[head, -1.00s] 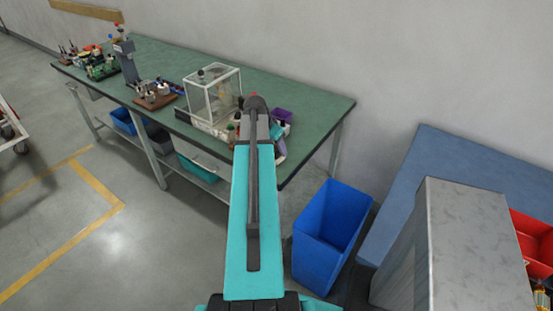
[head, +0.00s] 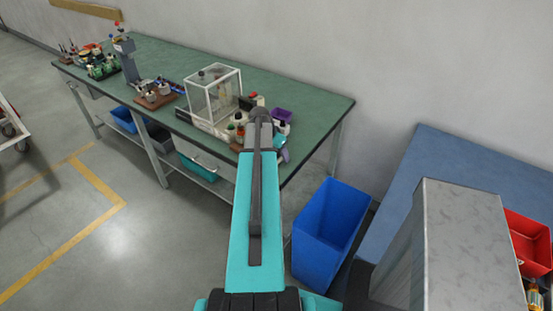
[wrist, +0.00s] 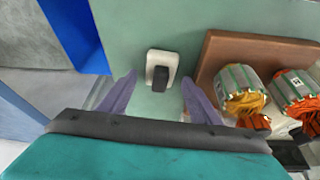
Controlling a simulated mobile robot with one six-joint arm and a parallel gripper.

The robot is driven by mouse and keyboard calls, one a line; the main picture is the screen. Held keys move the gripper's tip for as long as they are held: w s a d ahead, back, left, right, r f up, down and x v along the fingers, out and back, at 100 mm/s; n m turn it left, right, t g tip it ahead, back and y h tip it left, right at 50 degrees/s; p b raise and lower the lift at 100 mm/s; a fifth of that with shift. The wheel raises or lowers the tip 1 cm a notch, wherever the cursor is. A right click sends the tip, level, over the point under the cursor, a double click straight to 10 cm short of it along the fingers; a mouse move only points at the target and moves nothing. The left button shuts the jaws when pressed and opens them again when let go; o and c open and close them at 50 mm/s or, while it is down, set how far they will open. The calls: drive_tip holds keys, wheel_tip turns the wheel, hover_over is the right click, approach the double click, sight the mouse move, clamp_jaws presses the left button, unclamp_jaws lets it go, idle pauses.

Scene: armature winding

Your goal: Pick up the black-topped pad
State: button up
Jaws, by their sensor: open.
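The black-topped pad (wrist: 161,60) is a small white block with a black piece on it, lying on the green bench top in the wrist view. My gripper (wrist: 159,80) is open. Its two purple fingers point toward the pad, one to each side, and the space between them is empty at their near part. I cannot tell how high the fingertips are above the bench. In the head view my arm hides most of my gripper, and I cannot make out the pad there.
A brown wooden block (wrist: 208,68) with two copper-wound armatures (wrist: 243,92) stands close right of the pad. A blue bin (head: 325,225) stands below the bench end.

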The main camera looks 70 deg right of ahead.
sight(278, 152)
drive_tip(key=c, duration=1.1)
drive_tip(key=shift+r, duration=0.1)
drive_tip(key=shift+r+b, duration=0.9)
drive_tip(key=shift+r, duration=0.65)
drive_tip(key=s+a+b, duration=0.1)
drive_tip(key=a, duration=0.2)
drive_tip(key=s+a+b, duration=0.1)
drive_tip(key=a, duration=0.3)
drive_tip(key=s+a+r+b, duration=0.1)
drive_tip(key=a, duration=0.2)
drive_tip(key=shift+a, duration=0.3)
drive_tip(key=shift+w+d+b, duration=0.1)
drive_tip(key=shift+d+b, duration=0.05)
drive_tip(key=shift+b, duration=0.35)
drive_tip(key=shift+f+b, duration=0.1)
drive_tip(key=shift+b, duration=0.6)
drive_tip(key=shift+b, duration=1.25)
drive_tip(key=b, duration=0.5)
drive_tip(key=shift+a, duration=0.4)
